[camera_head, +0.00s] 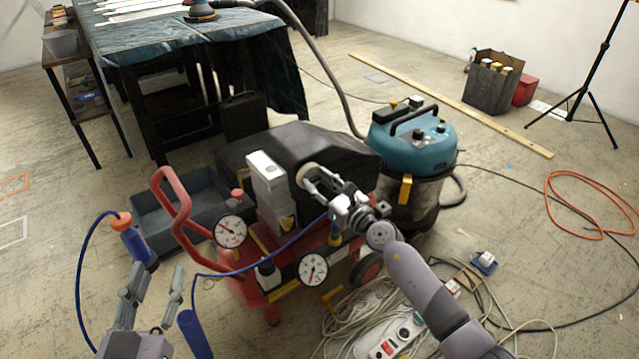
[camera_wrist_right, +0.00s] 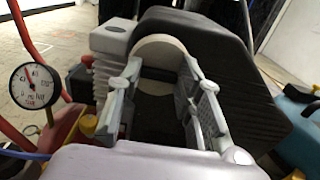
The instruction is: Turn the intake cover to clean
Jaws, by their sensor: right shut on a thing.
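The intake cover (camera_head: 306,174) is a round pale beige disc on the compressor, beside the black housing. In the right wrist view the cover (camera_wrist_right: 160,47) stands between my fingertips, with a dark band across its middle. My right gripper (camera_head: 320,181) is shut on it; the right wrist view shows a finger of the gripper (camera_wrist_right: 161,72) at each side of its rim. The fingers hide part of the cover, and I cannot read any marking on it. My left gripper (camera_head: 155,283) is open and empty at the lower left, apart from the compressor.
The red compressor has gauges (camera_head: 312,269) and a red handle (camera_head: 172,205). A teal vacuum (camera_head: 412,140) stands close to its right. A blue hose (camera_head: 85,265) curves near my left gripper. Cables and a power strip (camera_head: 388,340) lie below my right arm. A grey tray (camera_head: 150,215) is behind.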

